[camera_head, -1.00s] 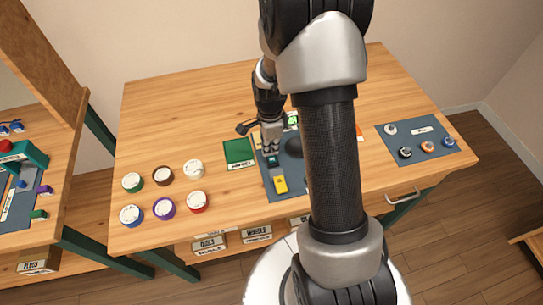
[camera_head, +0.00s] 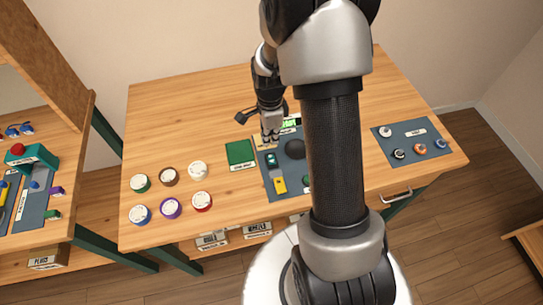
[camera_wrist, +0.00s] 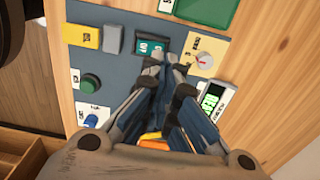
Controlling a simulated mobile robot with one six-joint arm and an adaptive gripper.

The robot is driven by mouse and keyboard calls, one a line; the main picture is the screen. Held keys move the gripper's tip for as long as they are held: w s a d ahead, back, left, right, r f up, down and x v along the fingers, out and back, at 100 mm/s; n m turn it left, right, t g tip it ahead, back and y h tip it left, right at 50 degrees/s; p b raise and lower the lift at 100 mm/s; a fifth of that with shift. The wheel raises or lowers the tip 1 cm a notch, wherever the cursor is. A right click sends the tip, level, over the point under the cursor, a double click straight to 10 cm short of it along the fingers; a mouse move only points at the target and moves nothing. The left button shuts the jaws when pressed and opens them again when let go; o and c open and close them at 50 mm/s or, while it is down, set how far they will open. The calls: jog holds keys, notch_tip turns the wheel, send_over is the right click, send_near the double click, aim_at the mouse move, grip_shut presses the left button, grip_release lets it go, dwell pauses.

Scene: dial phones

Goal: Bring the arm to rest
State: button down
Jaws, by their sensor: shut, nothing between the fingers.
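My arm rises through the middle of the head view and bends down to my gripper (camera_head: 271,138), which hangs over the far left part of a blue-grey panel (camera_head: 289,178) on the wooden table (camera_head: 185,108). In the wrist view my gripper (camera_wrist: 167,62) has its fingers together, with nothing between them. The fingertips appear near a teal rocker switch (camera_wrist: 151,44) and a small dial on a tan card (camera_wrist: 204,60); I cannot tell the exact gap. My arm hides the right part of the panel in the head view.
Another panel (camera_head: 412,139) with knobs lies at the right. A side bench (camera_head: 40,235) stands at the left. The table's back left is clear.

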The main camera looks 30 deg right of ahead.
dwell(0.4)
jog(key=s+a+r+n+t, duration=0.1)
jog(key=s+a+r+n, duration=0.15)
jog(key=r, duration=0.35)
jog(key=s+a+r+n, duration=0.1)
jog(key=a+r+n, duration=0.1)
jog(key=r+n, duration=0.25)
jog(key=s+a+r+n+t, duration=0.1)
jog(key=s+a+r+n, duration=0.1)
jog(key=r, duration=0.5)
jog(key=s+a+r+n+t, duration=0.1)
jog(key=s+a+r+n, duration=0.2)
jog(key=s+n, duration=0.3)
jog(key=s+a+r+n+t, duration=0.1)
jog(key=s+a+r+n, duration=0.2)
jog(key=s+n, duration=0.3)
jog(key=shift+s+r+t, duration=0.3)
jog(key=shift+s+r, duration=0.5)
jog(key=shift+s, duration=0.3)
